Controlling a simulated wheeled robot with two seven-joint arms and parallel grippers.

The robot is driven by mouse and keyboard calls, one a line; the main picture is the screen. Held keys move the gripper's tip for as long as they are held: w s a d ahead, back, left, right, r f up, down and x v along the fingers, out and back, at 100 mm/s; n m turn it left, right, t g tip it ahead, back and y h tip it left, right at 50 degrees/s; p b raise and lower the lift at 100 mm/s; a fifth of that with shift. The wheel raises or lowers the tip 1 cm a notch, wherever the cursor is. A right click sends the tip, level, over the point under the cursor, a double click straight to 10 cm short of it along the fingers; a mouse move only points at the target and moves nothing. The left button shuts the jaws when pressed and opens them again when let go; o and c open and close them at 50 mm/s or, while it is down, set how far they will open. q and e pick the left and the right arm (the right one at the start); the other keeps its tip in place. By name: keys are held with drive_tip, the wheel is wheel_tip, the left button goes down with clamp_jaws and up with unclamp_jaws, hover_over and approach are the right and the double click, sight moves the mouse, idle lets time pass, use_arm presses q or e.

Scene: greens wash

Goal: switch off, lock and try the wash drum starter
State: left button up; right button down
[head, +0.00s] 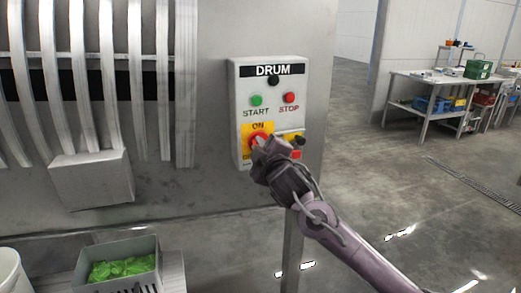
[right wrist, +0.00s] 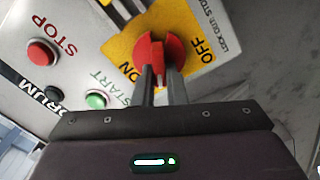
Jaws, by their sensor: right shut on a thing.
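The drum starter (head: 268,100) is a pale grey box labelled DRUM on the machine's metal side. It has a green START button (head: 256,100), a red STOP button (head: 289,97) and a small dark round part above them. Below is a red rotary switch (right wrist: 150,48) on a yellow plate (right wrist: 115,47) marked ON and OFF. My right gripper (right wrist: 161,76) is shut on the red switch, a finger on each side. The gripper (head: 262,146) partly covers the switch in the head view; its exact setting is unclear. A small red item (head: 297,154) shows beside the gripper, below a yellow-and-black part. My left gripper is out of view.
A grey crate of green leaves (head: 120,267) stands at the lower left, below a grey metal box (head: 92,180) on the machine. A bench (head: 430,82) with coloured crates stands at the back right. The floor between is open.

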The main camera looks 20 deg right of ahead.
drive_tip(key=n+b, duration=0.1)
drive_tip(key=n, duration=0.1)
drive_tip(key=n+b, duration=0.1)
drive_tip(key=n, duration=0.1)
drive_tip(key=n+b, duration=0.1)
drive_tip(key=shift+f+n, duration=0.3)
drive_tip(key=shift+n, duration=0.1)
drive_tip(key=shift+a, duration=0.1)
idle(0.3)
drive_tip(key=c, duration=1.5)
unclamp_jaws()
drive_tip(key=shift+s, duration=0.1)
drive_tip(key=s+b, duration=0.2)
drive_tip(key=s, duration=0.5)
drive_tip(key=shift+s, duration=0.3)
drive_tip(key=shift+d, duration=0.2)
